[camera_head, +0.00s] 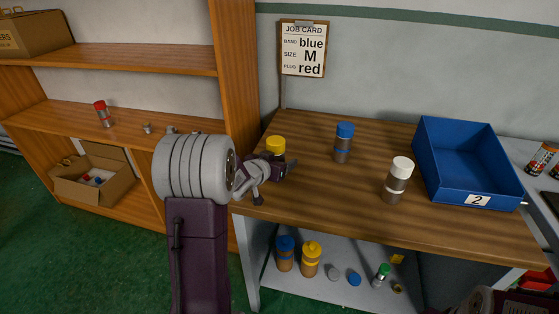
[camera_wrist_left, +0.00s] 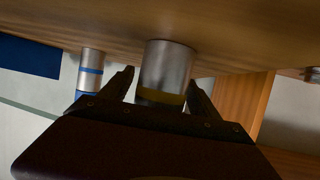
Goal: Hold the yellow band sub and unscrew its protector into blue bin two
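The yellow-topped sub (camera_head: 276,144) stands at the left end of the wooden bench. My left gripper (camera_head: 284,169) is in front of it and hides its lower body in the head view. In the left wrist view, which is upside down, a grey metal cylinder with a yellow band (camera_wrist_left: 165,70) stands upright between the two fingers of my left gripper (camera_wrist_left: 162,86). The fingers are apart, with a gap showing beside the cylinder. Blue bin two (camera_head: 462,190) sits empty at the bench's right end. My right gripper is out of view; only part of my right arm shows at the lower right corner.
A blue-capped sub (camera_head: 344,143) and a white-topped sub (camera_head: 397,180) stand on the bench between the yellow-topped sub and the bin. Capped jars and loose caps lie on the lower shelf (camera_head: 325,290). A job card (camera_head: 303,48) reads blue, M, red.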

